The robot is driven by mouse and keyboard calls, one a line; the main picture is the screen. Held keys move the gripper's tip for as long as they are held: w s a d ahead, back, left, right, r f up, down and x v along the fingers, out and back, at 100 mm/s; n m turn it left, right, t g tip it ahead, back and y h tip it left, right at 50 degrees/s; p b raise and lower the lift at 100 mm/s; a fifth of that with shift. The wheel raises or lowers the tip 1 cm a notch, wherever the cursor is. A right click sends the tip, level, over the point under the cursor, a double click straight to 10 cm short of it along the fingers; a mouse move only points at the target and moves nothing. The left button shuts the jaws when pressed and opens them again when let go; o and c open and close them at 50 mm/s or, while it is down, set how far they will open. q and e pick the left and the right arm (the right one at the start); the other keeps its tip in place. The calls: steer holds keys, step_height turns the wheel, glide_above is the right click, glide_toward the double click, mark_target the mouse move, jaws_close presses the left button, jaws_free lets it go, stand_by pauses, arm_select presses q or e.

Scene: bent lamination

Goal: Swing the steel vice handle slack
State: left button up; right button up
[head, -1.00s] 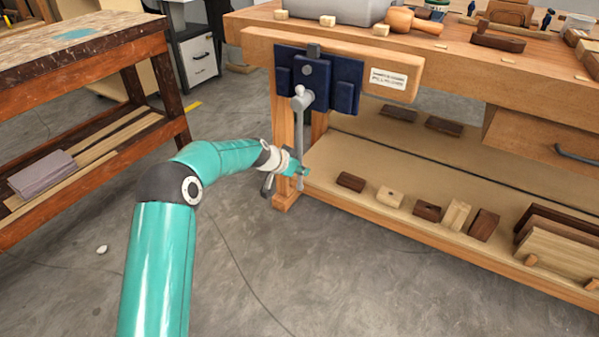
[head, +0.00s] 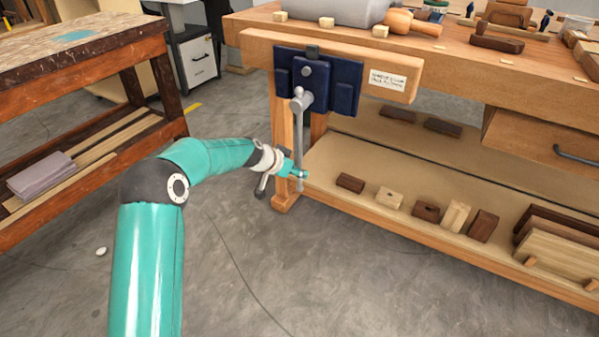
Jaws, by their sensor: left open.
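The steel vice handle (head: 299,140) hangs almost straight down from its pivot on the front of the blue vice (head: 338,82), which is fixed to the workbench's front edge. My left gripper (head: 292,172) is at the handle's lower end, with its fingers beside or around the bar. It is open; whether the fingers touch the bar cannot be told. My right gripper is not in view.
The wooden workbench (head: 465,68) has a lower shelf (head: 350,165) with several wood blocks. A paint-stained bench (head: 90,50) stands at the left, with a grey drawer cabinet (head: 200,62) behind. The grey floor (head: 330,280) in front is mostly clear.

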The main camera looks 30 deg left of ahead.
arm_select(q)
steer(key=v, duration=0.9)
steer(key=shift+s, duration=0.2)
steer(key=shift+r, duration=0.1)
